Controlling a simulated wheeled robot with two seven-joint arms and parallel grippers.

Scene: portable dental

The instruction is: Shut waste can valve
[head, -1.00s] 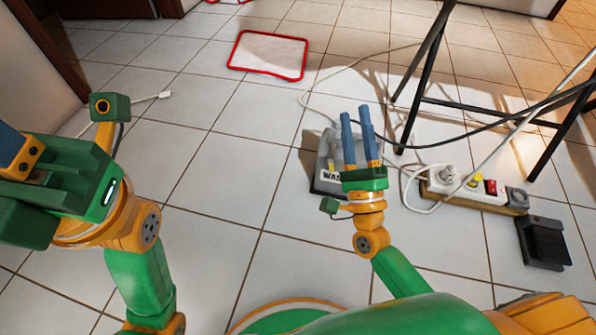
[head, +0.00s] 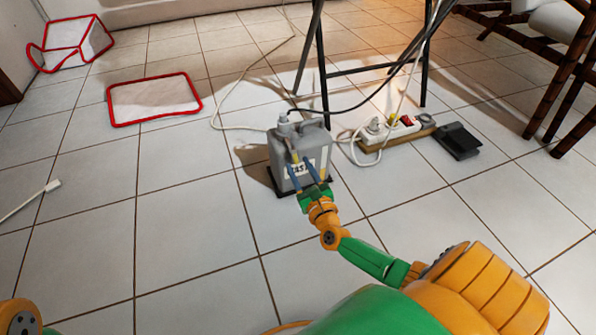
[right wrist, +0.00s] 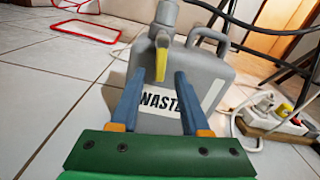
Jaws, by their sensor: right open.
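The grey waste can (head: 284,152) stands upright on the floor on a dark base, with a white "WASTE" label (right wrist: 160,102) on its front. Its valve has a yellow lever (right wrist: 162,62) hanging down from a grey spout (right wrist: 164,30) at the top. The lever is small in the head view (head: 295,157). My right gripper (head: 300,167) is in front of the can, and its blue fingers point at it. In the right wrist view the gripper (right wrist: 167,76) is open and empty, with the lever just beyond the fingertips. Contact cannot be told. My left gripper is out of view.
A power strip (head: 398,130) with plugs and cables lies right of the can, beside a black pedal (head: 457,140). Black table legs (head: 322,70) stand behind. A red-edged mat (head: 153,98) lies back left.

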